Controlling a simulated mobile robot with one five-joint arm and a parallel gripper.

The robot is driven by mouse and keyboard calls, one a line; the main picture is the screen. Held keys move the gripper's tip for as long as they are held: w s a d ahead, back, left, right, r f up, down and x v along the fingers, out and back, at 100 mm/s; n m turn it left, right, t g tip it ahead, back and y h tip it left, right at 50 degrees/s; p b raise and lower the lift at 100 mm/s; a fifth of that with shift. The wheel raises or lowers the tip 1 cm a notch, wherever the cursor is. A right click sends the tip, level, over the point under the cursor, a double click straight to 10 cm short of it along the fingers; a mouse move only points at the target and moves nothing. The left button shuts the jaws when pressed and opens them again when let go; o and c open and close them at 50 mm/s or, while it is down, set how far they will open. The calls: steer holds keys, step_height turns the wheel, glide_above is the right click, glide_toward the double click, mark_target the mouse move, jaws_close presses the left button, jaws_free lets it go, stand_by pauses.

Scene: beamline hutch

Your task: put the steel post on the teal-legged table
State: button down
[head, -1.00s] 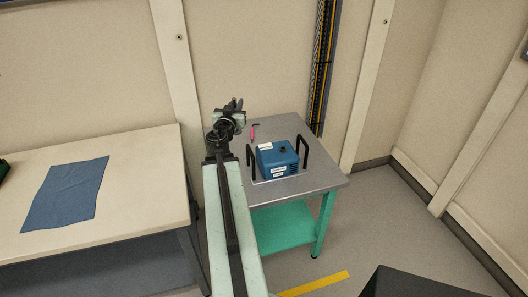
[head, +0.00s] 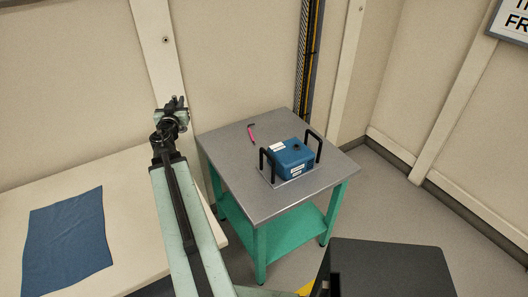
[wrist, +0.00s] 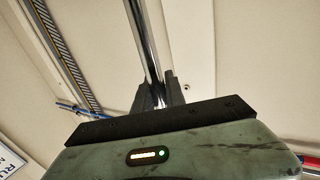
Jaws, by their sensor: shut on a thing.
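The teal-legged table (head: 228,186) has a grey metal top and stands right of my arm in the head view. My gripper (head: 175,106) is raised left of the table's back left corner, over the gap between it and the cream bench. In the wrist view my gripper (wrist: 158,90) is shut on the steel post (wrist: 147,45), a shiny rod that runs up out of the picture. The post cannot be made out clearly in the head view.
On the table are a blue box (head: 293,160) with two black handles and a pink-handled tool (head: 251,133). The table's front left top is bare. A cream bench (head: 130,220) with a blue cloth (head: 68,243) is at left. A dark box top (head: 390,270) is front right.

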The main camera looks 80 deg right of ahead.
steer(key=shift+w, duration=0.15)
steer(key=s+d+f+m+g+b, duration=0.25)
steer(key=d+f+b, duration=0.25)
steer(key=d, duration=0.4)
steer(key=s+d+f+m+g+b, duration=0.2)
steer(key=d+f+g+b, duration=0.25)
steer(key=d, duration=0.35)
steer(key=s+d+f+m+g+b, duration=0.2)
steer(key=d+f+b, duration=0.3)
steer(key=d, duration=0.4)
step_height(320, 180, down, 10)
steer(key=b, duration=1)
steer(key=shift+w+f, duration=0.2)
steer(key=shift+w, duration=0.05)
steer(key=c, duration=1.4)
jaws_free()
steer(key=shift+r+n, duration=0.1)
steer(key=shift+n, duration=0.15)
steer(key=shift+r, duration=0.1)
steer(key=v, duration=0.7)
steer(key=shift+w+a+r, duration=0.15)
steer(key=shift+a, duration=0.1)
